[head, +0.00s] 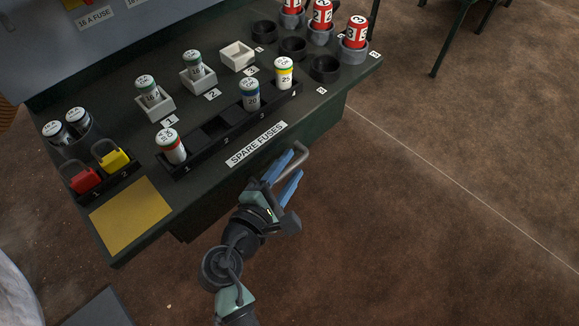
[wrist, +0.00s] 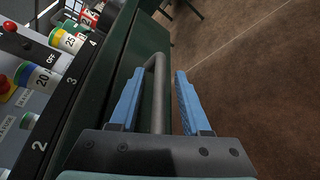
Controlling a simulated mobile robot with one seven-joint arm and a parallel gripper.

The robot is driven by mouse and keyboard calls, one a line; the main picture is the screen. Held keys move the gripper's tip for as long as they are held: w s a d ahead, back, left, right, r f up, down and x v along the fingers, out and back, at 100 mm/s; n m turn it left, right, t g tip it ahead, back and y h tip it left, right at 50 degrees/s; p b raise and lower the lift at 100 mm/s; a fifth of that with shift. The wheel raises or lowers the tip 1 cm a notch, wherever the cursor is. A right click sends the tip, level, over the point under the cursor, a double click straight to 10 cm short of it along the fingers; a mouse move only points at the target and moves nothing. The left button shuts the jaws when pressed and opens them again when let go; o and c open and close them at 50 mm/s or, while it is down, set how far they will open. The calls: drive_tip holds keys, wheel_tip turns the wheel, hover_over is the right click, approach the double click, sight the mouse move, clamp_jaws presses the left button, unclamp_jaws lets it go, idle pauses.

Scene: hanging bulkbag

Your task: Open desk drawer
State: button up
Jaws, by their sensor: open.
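The desk drawer (head: 215,205) is the dark green front under the desk top, below the "SPARE FUSES" label. Its grey bar handle (head: 298,155) sticks out from the front; it also shows in the wrist view (wrist: 157,95). My gripper (head: 288,175) has blue fingers and is open at the handle. In the wrist view, my gripper (wrist: 160,100) has one finger on each side of the handle bar, with the bar nearer the left finger. A gap shows between the bar and the right finger. The drawer looks closed against the desk.
The desk top (head: 200,200) carries a black rack (head: 215,140) of fuses, white holders, round black cups and a yellow pad (head: 131,215). Red and yellow padlocks (head: 113,158) sit at the left. Open brown floor (head: 430,220) lies in front of the desk, to the right.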

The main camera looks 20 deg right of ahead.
drive_tip(key=shift+w+d, duration=0.1)
clamp_jaws()
idle(1.4)
